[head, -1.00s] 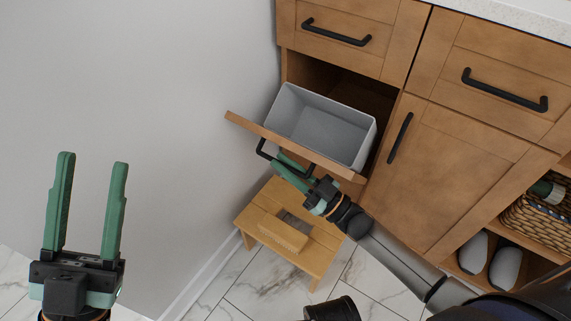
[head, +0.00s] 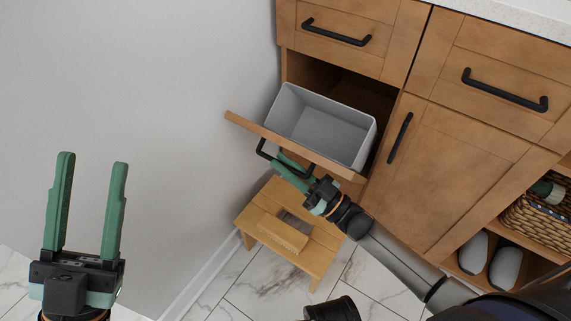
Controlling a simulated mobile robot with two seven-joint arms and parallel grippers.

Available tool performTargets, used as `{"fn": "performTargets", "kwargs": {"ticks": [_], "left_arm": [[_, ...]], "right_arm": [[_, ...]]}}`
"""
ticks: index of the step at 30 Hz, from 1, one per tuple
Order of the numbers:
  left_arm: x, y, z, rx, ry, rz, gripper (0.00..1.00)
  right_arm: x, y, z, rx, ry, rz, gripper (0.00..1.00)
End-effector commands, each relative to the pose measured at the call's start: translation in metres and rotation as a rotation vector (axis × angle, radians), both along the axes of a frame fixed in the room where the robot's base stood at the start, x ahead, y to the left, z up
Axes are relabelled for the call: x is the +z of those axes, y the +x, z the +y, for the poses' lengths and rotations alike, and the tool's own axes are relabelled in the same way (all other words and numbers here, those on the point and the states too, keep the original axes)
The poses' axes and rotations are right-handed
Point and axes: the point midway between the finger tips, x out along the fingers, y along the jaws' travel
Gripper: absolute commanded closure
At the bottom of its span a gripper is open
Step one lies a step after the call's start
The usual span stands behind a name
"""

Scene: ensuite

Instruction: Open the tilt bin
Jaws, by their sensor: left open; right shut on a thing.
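The tilt bin (head: 318,131) is tipped out of the wooden cabinet, its wooden front panel (head: 246,124) leaning outward. A grey, empty-looking box sits behind the panel, its inside visible from above. My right gripper (head: 285,165) is shut on the black bar handle (head: 263,149) on the outer face of the panel. The fingers partly hide the handle. My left gripper (head: 90,200) is open and empty, in front of the plain wall at the left, well apart from the bin.
A wooden step stool (head: 263,225) stands on the marble floor below the bin and my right gripper. A closed drawer (head: 340,36) is above, a closed door (head: 440,175) to the right. A wicker basket (head: 540,218) and grey slippers (head: 505,268) fill open shelves. The wall (head: 150,60) borders the left.

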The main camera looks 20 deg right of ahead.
Motion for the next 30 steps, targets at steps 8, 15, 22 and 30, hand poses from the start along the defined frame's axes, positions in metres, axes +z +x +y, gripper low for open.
{"fn": "performTargets", "kwargs": {"ticks": [8,15,22,30], "left_arm": [[0.023,0.000,0.002,-0.006,-0.014,-0.001,0.50],[0.031,-0.002,0.005,-0.008,-0.028,-0.011,0.50],[0.030,-0.002,0.004,-0.009,-0.025,-0.010,0.50],[0.029,-0.002,0.003,-0.011,-0.018,-0.009,0.50]], "right_arm": [[0.021,0.012,-0.016,-0.001,0.059,0.052,1.00],[0.027,0.019,-0.026,-0.002,0.109,0.087,1.00],[0.026,0.019,-0.026,-0.002,0.108,0.086,0.83],[0.027,0.019,-0.026,-0.002,0.108,0.084,0.73]]}}
